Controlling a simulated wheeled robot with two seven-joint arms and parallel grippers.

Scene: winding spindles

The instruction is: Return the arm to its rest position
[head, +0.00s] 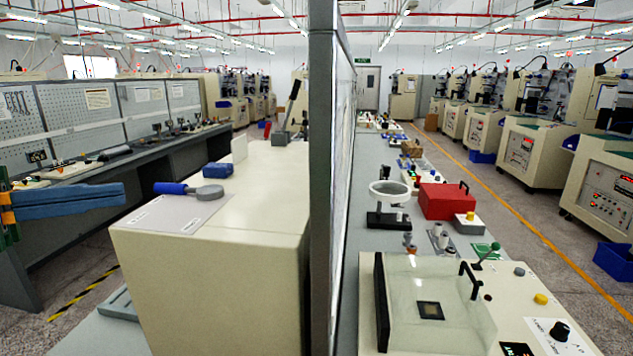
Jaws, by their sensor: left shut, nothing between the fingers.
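My left gripper (118,193) reaches in from the left edge of the head view. Its long blue fingers lie together, pointing right, with nothing between them. Green and orange parts show behind the fingers at the picture edge. The fingertips appear left of the cream cabinet (215,275), apart from it in the picture, with the floor and dark bench behind them. My right gripper is not in view.
On the cabinet top lie a blue-handled tool (172,188) on a pale sheet and a blue block (217,170). A grey upright partition (322,180) divides the view. Right of it, a bench holds a red box (443,202) and a clear-covered device (440,300).

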